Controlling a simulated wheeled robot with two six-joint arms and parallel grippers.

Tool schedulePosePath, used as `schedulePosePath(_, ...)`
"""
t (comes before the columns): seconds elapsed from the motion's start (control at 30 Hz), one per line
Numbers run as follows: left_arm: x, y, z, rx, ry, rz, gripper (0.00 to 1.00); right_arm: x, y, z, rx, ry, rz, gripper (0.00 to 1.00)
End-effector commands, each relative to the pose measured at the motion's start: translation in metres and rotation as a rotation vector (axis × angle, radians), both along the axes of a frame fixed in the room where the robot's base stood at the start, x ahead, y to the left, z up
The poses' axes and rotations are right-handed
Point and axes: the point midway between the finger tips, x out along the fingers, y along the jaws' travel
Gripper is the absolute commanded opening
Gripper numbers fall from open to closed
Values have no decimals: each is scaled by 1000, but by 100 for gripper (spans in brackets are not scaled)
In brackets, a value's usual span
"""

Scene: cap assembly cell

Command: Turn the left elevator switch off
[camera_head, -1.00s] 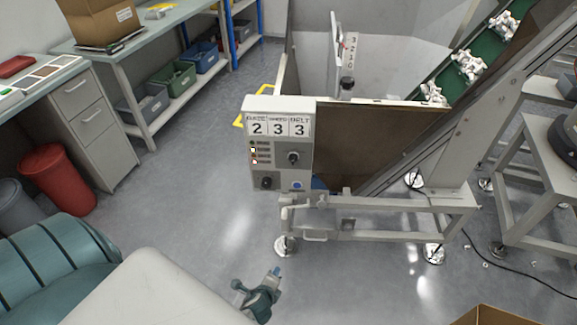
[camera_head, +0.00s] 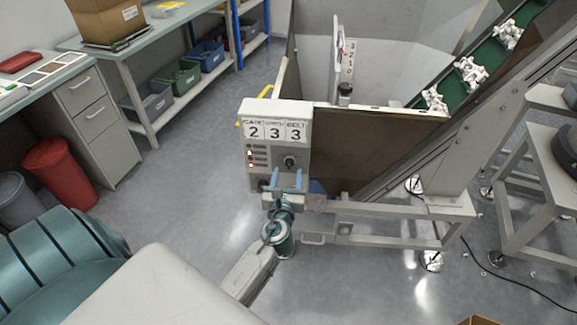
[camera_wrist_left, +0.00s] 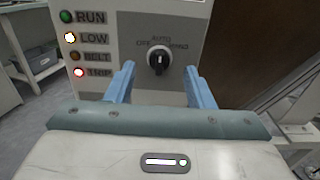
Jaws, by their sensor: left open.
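The elevator's control box (camera_head: 276,117) is a pale panel at the hopper's front left. Its black rotary switch (camera_head: 290,162) also shows in the left wrist view (camera_wrist_left: 159,62), with OFF lettered at its left and AUTO above. A pale mark on the knob looks roughly upright. My left gripper (camera_head: 287,177) is open, its blue fingers pointing at the panel just below the switch. In the left wrist view the fingers (camera_wrist_left: 159,80) stand either side of the knob, apart from it. The gripper hides much of the panel's lower edge. My right gripper is out of view.
The LOW lamp (camera_wrist_left: 69,38) and TRIP lamp (camera_wrist_left: 78,72) look lit. The hopper (camera_head: 365,150) and green belt (camera_head: 470,75) lie right of the box. A red bin (camera_head: 62,172) and workbench stand left. Floor between is clear.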

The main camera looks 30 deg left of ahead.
Motion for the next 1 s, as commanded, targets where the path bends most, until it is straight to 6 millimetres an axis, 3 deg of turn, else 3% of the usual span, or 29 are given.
schedulePosePath(0.23, 27, 14, 0, 1, 0, 0, 48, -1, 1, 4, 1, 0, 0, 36)
schedulePosePath(0.57, 31, 17, 0, -1, 0, 0, 48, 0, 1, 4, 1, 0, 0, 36)
schedulePosePath(0.67, 31, 16, 0, -1, 0, 0, 34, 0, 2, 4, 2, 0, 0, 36)
schedulePosePath(0.8, 31, 16, 0, -1, 0, 0, 7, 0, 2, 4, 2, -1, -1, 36)
schedulePosePath(1.0, 31, 16, -1, -8, -3, 0, 4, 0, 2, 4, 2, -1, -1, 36)
